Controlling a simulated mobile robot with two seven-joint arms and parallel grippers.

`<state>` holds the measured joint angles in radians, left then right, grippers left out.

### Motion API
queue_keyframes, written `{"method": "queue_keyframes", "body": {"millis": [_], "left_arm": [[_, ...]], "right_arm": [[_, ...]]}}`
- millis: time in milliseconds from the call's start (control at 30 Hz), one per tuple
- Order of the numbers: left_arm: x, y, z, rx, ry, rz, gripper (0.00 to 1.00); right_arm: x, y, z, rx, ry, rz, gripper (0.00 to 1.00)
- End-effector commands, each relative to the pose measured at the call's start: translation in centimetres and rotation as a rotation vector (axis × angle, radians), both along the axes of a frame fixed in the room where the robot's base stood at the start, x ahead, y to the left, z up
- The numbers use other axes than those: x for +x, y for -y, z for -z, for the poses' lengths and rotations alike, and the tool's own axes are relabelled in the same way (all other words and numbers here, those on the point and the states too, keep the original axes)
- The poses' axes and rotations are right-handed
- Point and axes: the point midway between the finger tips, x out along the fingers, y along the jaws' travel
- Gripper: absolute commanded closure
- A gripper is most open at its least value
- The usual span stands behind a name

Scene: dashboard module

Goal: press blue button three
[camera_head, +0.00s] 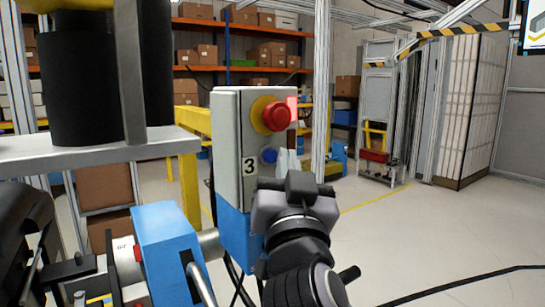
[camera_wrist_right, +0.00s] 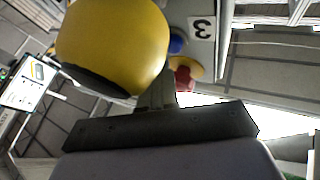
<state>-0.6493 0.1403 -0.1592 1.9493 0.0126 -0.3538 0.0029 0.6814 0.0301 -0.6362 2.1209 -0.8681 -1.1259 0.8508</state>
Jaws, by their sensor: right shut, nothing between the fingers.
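A grey control box (camera_head: 228,150) with a blue lower part and a "3" label (camera_head: 249,167) stands in the middle of the head view. On its face are a red mushroom button (camera_head: 277,116) on a yellow ring and, below it, a small blue button (camera_head: 269,155). The blue button also shows in the right wrist view (camera_wrist_right: 177,43), beside the red button (camera_wrist_right: 185,76). My right gripper (camera_head: 288,160) is shut and empty, just right of the blue button in the head view. I cannot tell whether it touches the button. My left gripper is not in view.
A large yellow rounded object (camera_wrist_right: 112,45) fills the upper left of the wrist view. A grey shelf (camera_head: 95,150) carrying a black cylinder (camera_head: 85,75) is left of the box. A blue block (camera_head: 168,245) sits below. Open floor (camera_head: 430,230) lies to the right.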

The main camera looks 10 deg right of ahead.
Motion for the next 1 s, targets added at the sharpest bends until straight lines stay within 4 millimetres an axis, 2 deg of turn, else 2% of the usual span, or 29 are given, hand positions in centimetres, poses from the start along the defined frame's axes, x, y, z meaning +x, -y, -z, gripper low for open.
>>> {"method": "queue_keyframes", "body": {"millis": [300, 1000], "left_arm": [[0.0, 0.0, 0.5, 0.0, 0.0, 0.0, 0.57], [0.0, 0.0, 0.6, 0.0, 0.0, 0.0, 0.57]], "right_arm": [[0.8, -0.3, 0.1, 0.0, 0.0, 0.0, 1.0], [1.2, -0.4, 0.0, 0.001, 0.0, 0.0, 1.0]]}}
